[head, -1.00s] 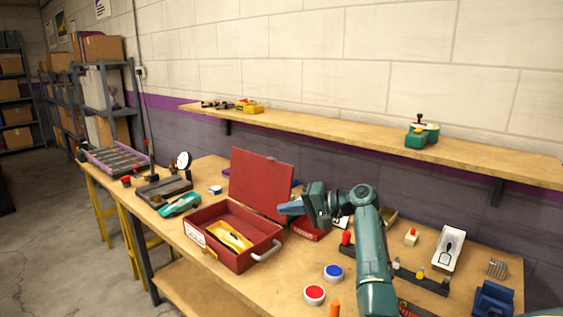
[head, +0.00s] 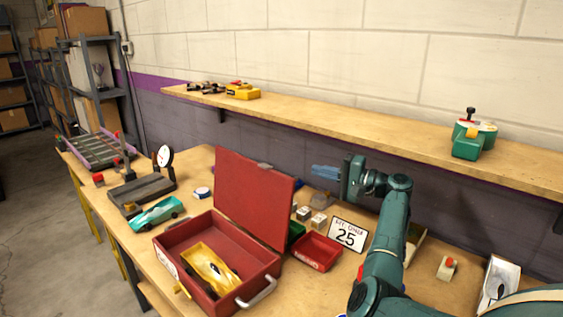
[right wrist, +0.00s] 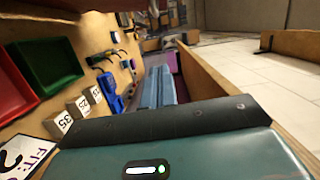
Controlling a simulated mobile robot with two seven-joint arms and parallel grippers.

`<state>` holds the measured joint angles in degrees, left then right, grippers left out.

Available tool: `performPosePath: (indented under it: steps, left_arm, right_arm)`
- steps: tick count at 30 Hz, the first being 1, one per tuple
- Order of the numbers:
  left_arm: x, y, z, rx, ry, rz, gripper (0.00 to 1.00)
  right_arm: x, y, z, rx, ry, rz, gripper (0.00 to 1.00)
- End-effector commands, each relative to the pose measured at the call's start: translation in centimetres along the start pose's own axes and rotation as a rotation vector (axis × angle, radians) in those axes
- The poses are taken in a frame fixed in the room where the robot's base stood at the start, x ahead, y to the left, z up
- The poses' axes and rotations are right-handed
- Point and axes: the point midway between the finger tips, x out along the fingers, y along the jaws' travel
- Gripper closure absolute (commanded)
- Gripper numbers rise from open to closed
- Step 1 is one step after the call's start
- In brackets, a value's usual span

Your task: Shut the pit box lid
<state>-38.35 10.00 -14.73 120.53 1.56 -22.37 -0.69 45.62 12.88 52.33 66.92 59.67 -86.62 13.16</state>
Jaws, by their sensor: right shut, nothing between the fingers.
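The red pit box (head: 192,238) stands on the bench with its lid (head: 250,195) open, standing up from the far side and leaning back slightly. A yellow toy car (head: 210,268) lies inside the box. The box's light handle (head: 258,293) is at its right end. My right gripper (head: 316,171) is shut and empty, raised to the right of the lid near its top-edge height, fingers pointing left. No contact with the lid shows. Its blue fingers (right wrist: 160,92) also show in the right wrist view, where I cannot make out the lid. My left gripper is not in view.
A red tray (head: 317,252), small grey blocks and a "25" card (head: 348,234) lie right of the lid. A teal car (head: 157,214) and a dark stand (head: 142,190) are to the left. The wall shelf (head: 350,125) runs above and behind my gripper.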

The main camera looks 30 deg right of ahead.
Motion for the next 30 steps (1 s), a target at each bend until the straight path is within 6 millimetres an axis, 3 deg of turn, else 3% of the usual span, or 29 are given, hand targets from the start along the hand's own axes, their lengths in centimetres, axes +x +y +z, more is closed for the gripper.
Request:
performPosePath:
  steps: [5,22,30]
  left_arm:
    - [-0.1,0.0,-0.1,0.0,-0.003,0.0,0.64]
    - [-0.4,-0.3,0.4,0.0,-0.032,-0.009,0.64]
    - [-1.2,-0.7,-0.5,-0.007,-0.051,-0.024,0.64]
  right_arm:
    - [0.8,-0.1,0.0,0.003,0.001,-0.004,1.0]
    - [10.3,-0.2,0.0,0.002,-0.001,-0.003,1.0]
    - [10.8,-0.3,3.0,0.002,0.0,-0.002,1.0]
